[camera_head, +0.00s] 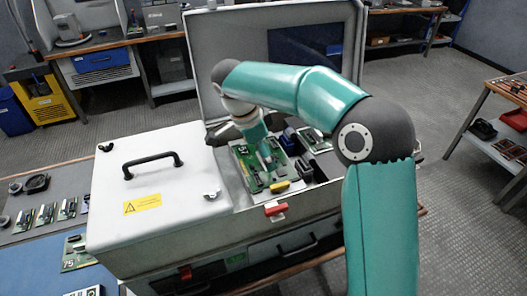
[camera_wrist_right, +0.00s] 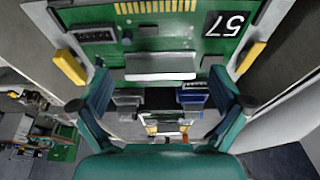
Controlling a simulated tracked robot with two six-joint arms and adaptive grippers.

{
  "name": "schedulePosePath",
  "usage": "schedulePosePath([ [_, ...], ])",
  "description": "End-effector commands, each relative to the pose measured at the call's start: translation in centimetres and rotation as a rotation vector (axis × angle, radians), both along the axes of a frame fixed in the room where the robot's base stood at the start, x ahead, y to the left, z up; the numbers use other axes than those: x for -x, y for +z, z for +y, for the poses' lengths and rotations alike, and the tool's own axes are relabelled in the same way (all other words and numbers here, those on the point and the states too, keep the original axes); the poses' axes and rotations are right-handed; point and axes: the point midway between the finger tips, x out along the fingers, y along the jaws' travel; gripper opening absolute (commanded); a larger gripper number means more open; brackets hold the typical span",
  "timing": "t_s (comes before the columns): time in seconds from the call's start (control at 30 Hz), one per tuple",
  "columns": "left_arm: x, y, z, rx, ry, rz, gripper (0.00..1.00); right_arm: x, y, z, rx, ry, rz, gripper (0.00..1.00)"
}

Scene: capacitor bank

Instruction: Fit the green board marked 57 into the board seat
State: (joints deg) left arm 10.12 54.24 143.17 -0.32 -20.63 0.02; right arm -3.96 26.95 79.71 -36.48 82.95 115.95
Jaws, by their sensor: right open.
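The green board marked 57 (camera_wrist_right: 190,28) lies across the top of the right wrist view, with gold contacts along one edge and a grey block on its near edge. Two yellow tabs (camera_wrist_right: 68,68) stand at its sides. My left gripper is out of view.
The case (camera_head: 225,200) has a raised lid (camera_head: 205,70) behind and a white cover (camera_head: 165,195) with a black handle at left. Another green board (camera_head: 78,252) marked 75 lies on the blue mat (camera_head: 35,270). Smaller boards (camera_head: 45,214) lie behind it.

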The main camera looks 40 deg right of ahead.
Motion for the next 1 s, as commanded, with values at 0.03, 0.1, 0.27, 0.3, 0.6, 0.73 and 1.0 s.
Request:
schedulePosePath([
  [0.03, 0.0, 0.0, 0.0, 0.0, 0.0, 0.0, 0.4, 0.0, 0.0, 0.0, 0.0, 0.0, 0.001, 1.0],
  [0.1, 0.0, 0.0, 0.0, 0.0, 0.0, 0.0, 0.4, 0.0, 0.0, 0.0, 0.0, 0.0, 0.0, 1.0],
  [0.27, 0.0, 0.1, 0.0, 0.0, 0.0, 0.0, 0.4, -0.2, 1.0, 0.3, 0.0, 0.001, -0.002, 1.0],
  [0.3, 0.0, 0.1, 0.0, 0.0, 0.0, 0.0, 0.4, -0.2, 1.4, 0.5, 0.001, 0.001, -0.003, 1.0],
  [0.6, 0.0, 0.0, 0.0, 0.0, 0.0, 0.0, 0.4, -0.7, 7.0, 2.2, -0.001, 0.001, -0.005, 1.0],
  [0.73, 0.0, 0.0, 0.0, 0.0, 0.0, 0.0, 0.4, -0.8, 9.1, 2.8, -0.001, 0.001, -0.002, 1.0],
  [1.0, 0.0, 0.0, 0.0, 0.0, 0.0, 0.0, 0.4, -0.9, 11.2, 3.4, 0.0, 0.0, 0.0, 1.0],
])
